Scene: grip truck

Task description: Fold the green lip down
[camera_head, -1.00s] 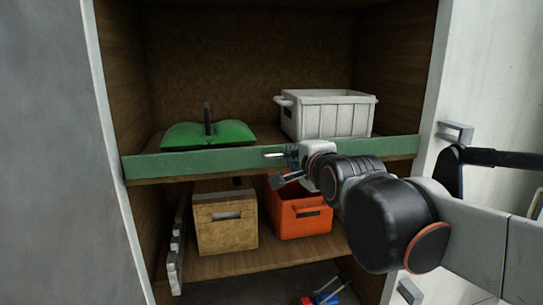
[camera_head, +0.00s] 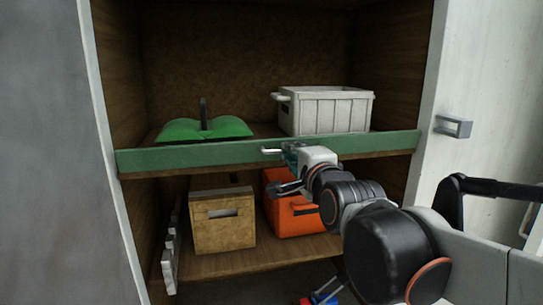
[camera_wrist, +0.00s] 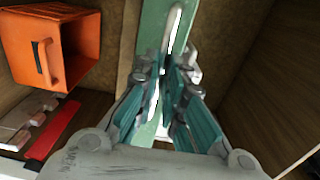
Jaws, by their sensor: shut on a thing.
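The green lip (camera_head: 200,157) is a long flat strip along the front edge of the upper shelf, standing upright. A small silver handle (camera_head: 271,151) sticks out from its middle. My gripper (camera_head: 287,168) is at this handle, in front of the lip, and is shut on it. In the wrist view, the handle (camera_wrist: 174,32) runs down between my fingers (camera_wrist: 170,85), with the lip (camera_wrist: 152,40) behind it. My fingers and wrist hide part of the lip and the handle's near end.
A white crate (camera_head: 330,112) and a green object with a dark upright handle (camera_head: 205,129) stand on the upper shelf. A tan box (camera_head: 223,228) and an orange bin (camera_head: 292,220) are on the shelf below, close under my gripper. The cabinet's side walls bound the space.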

